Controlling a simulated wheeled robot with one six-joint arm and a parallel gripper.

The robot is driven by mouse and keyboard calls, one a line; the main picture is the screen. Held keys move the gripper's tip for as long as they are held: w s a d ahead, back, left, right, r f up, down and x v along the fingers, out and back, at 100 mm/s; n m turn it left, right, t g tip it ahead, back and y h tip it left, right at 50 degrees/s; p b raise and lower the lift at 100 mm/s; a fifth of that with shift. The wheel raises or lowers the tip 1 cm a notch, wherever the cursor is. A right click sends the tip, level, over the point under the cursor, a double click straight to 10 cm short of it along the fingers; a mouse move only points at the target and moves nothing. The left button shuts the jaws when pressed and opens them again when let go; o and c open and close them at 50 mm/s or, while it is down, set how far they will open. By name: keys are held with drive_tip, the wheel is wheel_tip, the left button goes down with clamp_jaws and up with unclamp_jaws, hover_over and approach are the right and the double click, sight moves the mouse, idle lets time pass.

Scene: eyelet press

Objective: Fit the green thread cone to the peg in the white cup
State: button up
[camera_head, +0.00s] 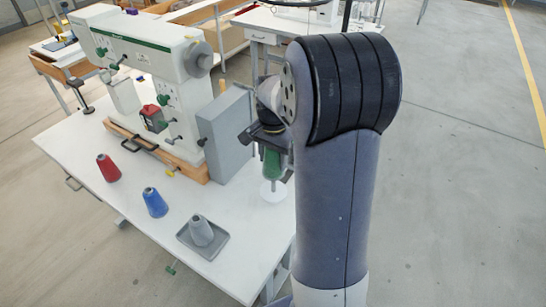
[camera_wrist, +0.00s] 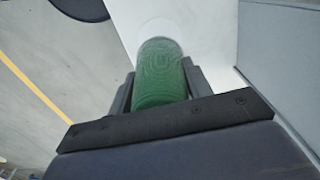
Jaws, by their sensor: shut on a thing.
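The green thread cone (camera_head: 271,163) is held in my gripper (camera_wrist: 160,88), whose two fingers are on either side of it. The cone also fills the middle of the wrist view (camera_wrist: 160,68). The white cup (camera_head: 273,194) stands on the white table near its right edge, directly below the cone in the head view. In the wrist view a pale part of the cup (camera_wrist: 160,28) shows beyond the cone's far end. The peg cannot be made out, and I cannot tell whether the cone touches it. My arm hides part of the gripper in the head view.
A grey box (camera_head: 225,135) stands close left of the gripper, beside the white press (camera_head: 150,60). Red (camera_head: 108,168) and blue (camera_head: 155,202) cones stand on the table (camera_head: 120,220). A grey cone (camera_head: 201,230) is on a grey tray (camera_head: 186,240). The table's front is otherwise mostly clear.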

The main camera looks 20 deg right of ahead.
sight(273, 166)
drive_tip(key=shift+f, duration=0.4)
idle(2.0)
drive_tip(key=shift+f+b, duration=2.65)
drive_tip(key=shift+f, duration=1.25)
drive_tip(key=o, duration=1.1)
drive_tip(key=shift+o, duration=0.2)
drive_tip(key=shift+r+p, duration=2.05)
drive_tip(key=shift+r, duration=0.5)
